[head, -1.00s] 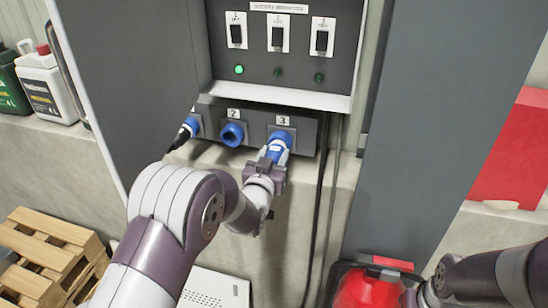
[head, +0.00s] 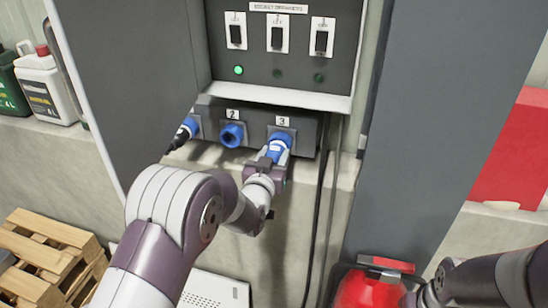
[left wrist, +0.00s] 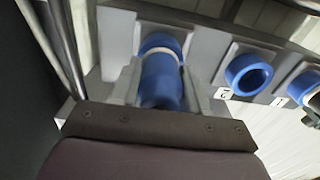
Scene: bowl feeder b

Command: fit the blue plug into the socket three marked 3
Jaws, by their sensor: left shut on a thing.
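The blue plug (head: 274,152) is held in my left gripper (head: 268,163), in front of the socket three (head: 284,133) under the label 3. In the left wrist view the blue plug (left wrist: 160,82) sits between the two fingers of my left gripper (left wrist: 162,90). Its far end meets the blue collar of the socket (left wrist: 158,42), with a pale ring showing there. I cannot tell how deep the plug sits. My right gripper is not in view; only part of my right arm shows at the lower right.
Socket two (head: 232,134) is empty, and another blue plug with a black cable (head: 185,134) is in the leftmost socket. Above are switches (head: 277,36) and one lit green lamp (head: 239,70). A dark cable (head: 318,210) hangs right of the sockets. A red object (head: 368,288) stands below.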

